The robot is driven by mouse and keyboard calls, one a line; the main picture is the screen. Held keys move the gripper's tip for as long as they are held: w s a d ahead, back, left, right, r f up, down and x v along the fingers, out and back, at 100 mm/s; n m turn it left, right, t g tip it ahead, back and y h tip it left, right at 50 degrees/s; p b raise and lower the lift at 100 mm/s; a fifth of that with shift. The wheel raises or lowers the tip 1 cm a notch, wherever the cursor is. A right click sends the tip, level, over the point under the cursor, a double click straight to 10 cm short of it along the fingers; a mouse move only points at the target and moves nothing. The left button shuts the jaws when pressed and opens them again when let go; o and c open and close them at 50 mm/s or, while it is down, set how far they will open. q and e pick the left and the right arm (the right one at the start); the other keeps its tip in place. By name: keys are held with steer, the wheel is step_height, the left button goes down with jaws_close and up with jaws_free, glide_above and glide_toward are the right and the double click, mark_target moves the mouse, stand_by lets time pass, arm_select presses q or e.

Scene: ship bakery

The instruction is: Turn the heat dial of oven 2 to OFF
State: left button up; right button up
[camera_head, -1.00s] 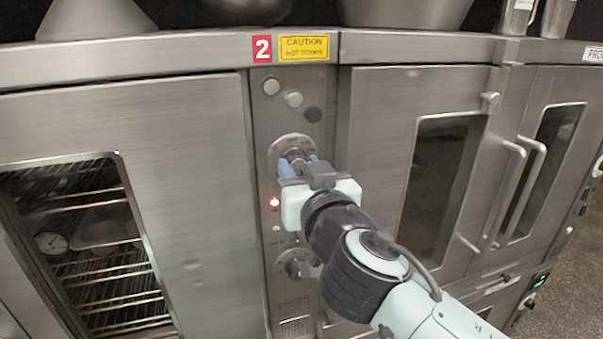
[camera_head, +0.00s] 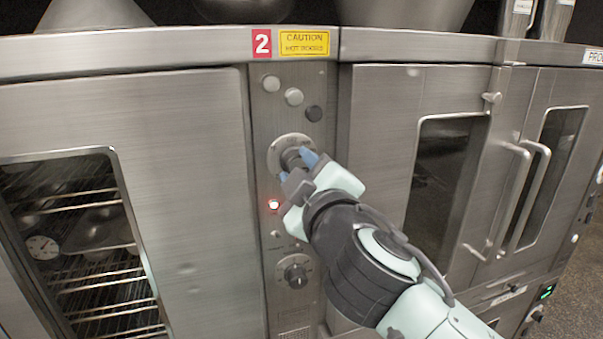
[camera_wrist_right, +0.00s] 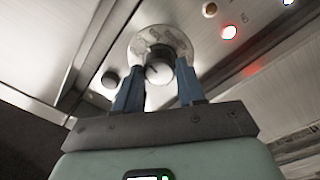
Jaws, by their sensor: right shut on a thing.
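The upper heat dial of oven 2 is a metal knob (camera_head: 291,158) on a round plate on the narrow control panel (camera_head: 265,120), under the red "2" sign (camera_head: 262,46). My right gripper (camera_head: 298,165) is at this dial, its blue fingers on either side of the knob and shut on it. In the right wrist view the knob (camera_wrist_right: 159,72) sits between the two fingers, with its round marked plate (camera_wrist_right: 150,42) behind. The plate's markings are too blurred to read. A red lamp (camera_head: 273,205) glows below the dial. My left gripper is not in view.
A second dial (camera_head: 295,272) sits lower on the panel, near my right arm. Several round buttons (camera_head: 294,97) are above. A windowed oven door (camera_head: 200,200) is left; doors with handles (camera_head: 520,190) are right. A yellow caution label (camera_head: 304,44) is on top.

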steer(key=n, duration=0.3)
steer(key=shift+r, duration=0.1)
steer(key=n, duration=0.2)
steer(key=shift+n, duration=0.4)
steer(key=n+p, duration=0.1)
steer(key=n, duration=0.4)
steer(key=shift+n+y+p, duration=0.3)
steer(key=shift+n+p, duration=0.1)
steer(key=n+p, duration=0.1)
steer(key=n, duration=0.3)
steer(key=shift+n, duration=0.3)
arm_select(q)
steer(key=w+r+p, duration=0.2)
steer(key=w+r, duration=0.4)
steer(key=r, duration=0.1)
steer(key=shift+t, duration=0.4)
arm_select(e)
steer(key=shift+d+n, duration=0.1)
steer(key=shift+n, duration=2.3)
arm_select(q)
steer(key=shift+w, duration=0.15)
arm_select(e)
steer(key=o, duration=1.1)
steer(key=shift+c, duration=0.2)
